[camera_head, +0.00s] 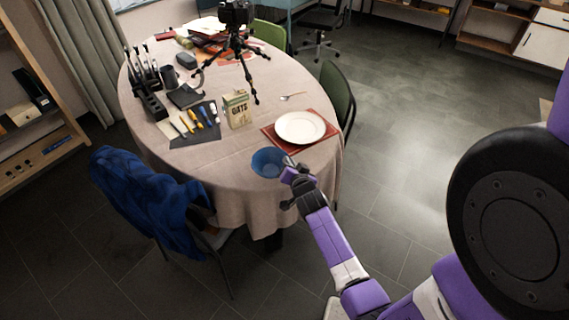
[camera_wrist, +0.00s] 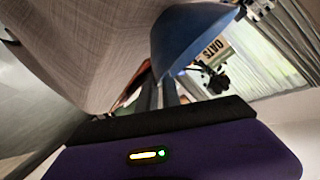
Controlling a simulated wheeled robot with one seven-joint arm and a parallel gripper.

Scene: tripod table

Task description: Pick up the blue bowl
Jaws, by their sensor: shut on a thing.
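The blue bowl (camera_head: 268,163) is at the near edge of the round table, in front of the plate, in the head view. My gripper (camera_head: 289,168) reaches it from the right and is shut on its right rim. In the wrist view the bowl (camera_wrist: 190,38) fills the upper middle, and my gripper's dark fingers (camera_wrist: 165,85) meet its lower rim. I cannot tell whether the bowl touches the tablecloth.
A white plate (camera_head: 299,127) on a red placemat (camera_head: 271,136) lies just behind the bowl. An oats box (camera_head: 236,109) stands further back left, near a dark mat (camera_head: 206,134) with tools. A tripod (camera_head: 236,50) stands at the back. A blue-draped chair (camera_head: 140,195) is at the left.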

